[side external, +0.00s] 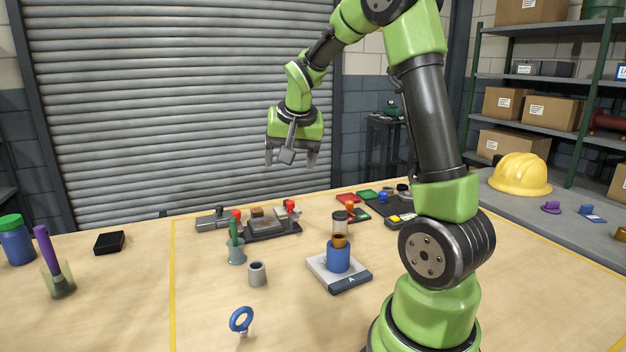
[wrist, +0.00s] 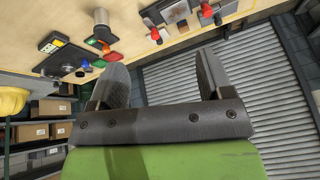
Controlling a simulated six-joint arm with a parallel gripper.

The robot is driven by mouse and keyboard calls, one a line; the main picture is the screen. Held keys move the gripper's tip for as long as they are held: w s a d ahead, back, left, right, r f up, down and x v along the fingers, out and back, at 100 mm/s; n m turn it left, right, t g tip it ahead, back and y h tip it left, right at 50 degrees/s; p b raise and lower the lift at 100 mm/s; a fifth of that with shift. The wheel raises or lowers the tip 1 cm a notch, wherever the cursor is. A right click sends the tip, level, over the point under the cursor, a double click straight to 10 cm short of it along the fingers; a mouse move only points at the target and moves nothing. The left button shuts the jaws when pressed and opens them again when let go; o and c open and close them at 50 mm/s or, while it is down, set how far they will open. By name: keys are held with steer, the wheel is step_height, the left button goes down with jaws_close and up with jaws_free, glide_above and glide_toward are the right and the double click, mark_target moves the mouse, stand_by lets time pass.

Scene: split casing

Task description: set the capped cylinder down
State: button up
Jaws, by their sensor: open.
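A blue cylinder (side external: 338,258) stands upright on a flat scale-like block (side external: 324,282) near the middle of the table. An orange piece (side external: 340,240) and a clear tube with a dark top (side external: 340,222) show above it; I cannot tell whether they are joined to it or stand behind it. A blue container with a green cap (side external: 14,240) stands at the far left. I cannot tell which is the capped cylinder. My gripper (side external: 291,162) is open and empty, high above the back of the table. Its spread fingers also show in the wrist view (wrist: 163,80), with nothing between them.
A dark tray with small parts (side external: 272,229) lies at the back. A green-and-red item in a clear cup (side external: 236,250), a grey cylinder (side external: 257,274) and a blue ring (side external: 241,320) stand in front. A purple-handled item in a cup (side external: 57,280) is left. The left-centre table is clear.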

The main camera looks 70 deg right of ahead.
steer(key=s+a+r+n+t+y, duration=0.1)
steer(key=s+a+n, duration=0.3)
steer(key=a, duration=0.7)
steer(key=s+a+r+n+t+y, duration=0.2)
steer(key=s+a+r+n+y, duration=0.2)
steer(key=s+a, duration=0.5)
steer(key=a, duration=0.3)
steer(key=shift+s+t+y, duration=0.2)
steer(key=shift+t+y, duration=0.1)
